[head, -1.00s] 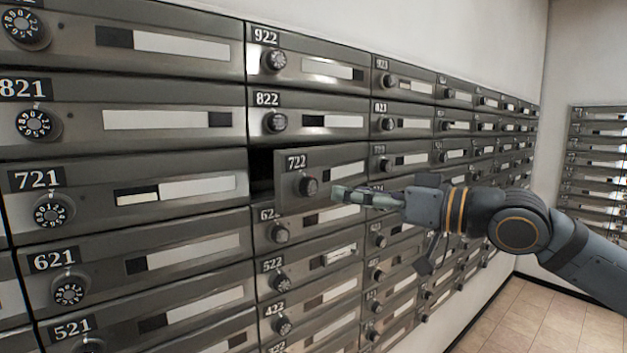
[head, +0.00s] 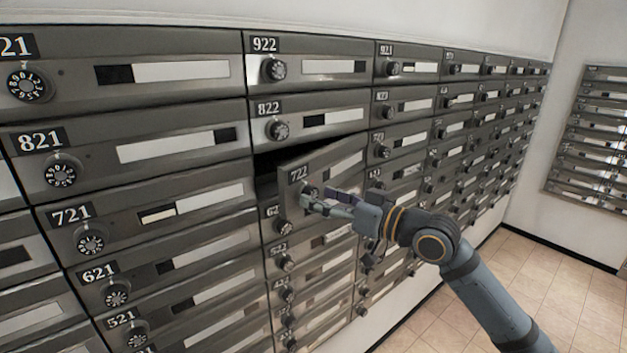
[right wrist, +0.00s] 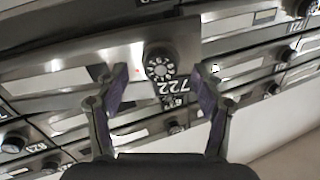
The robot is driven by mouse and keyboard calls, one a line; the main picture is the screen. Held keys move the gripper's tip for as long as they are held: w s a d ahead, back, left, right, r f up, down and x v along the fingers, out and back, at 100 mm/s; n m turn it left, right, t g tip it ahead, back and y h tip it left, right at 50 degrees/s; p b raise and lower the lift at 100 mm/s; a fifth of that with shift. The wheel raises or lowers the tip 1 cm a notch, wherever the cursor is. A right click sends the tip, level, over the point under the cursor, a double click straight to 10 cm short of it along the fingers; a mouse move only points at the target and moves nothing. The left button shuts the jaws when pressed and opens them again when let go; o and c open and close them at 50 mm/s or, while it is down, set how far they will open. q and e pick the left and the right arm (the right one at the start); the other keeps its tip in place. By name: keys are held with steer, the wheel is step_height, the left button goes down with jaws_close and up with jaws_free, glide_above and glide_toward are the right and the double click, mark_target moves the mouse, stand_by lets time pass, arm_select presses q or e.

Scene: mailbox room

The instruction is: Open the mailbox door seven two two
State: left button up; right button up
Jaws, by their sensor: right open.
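The mailbox door marked 722 (head: 335,172) stands partly open in the head view, swung out at its left edge with a dark gap behind it. Its round dial knob (head: 308,188) is at the door's left side, under the number plate. My right gripper (head: 318,200) is at the knob, coming from the right. In the right wrist view the dial knob (right wrist: 160,66) and the 722 plate lie ahead between the two spread fingers (right wrist: 160,88). The fingers are open, with space on both sides of the knob. My left gripper is not in view.
Closed doors surround it: 822 (head: 310,122) above, 721 (head: 165,210) to the left, and lower doors partly hidden by my right arm. Tiled floor (head: 530,290) is free at the right. Another mailbox bank (head: 600,130) hangs on the far wall.

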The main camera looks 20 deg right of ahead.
steer(key=shift+p+x, duration=0.4)
steer(key=shift+x, duration=0.9)
jaws_close()
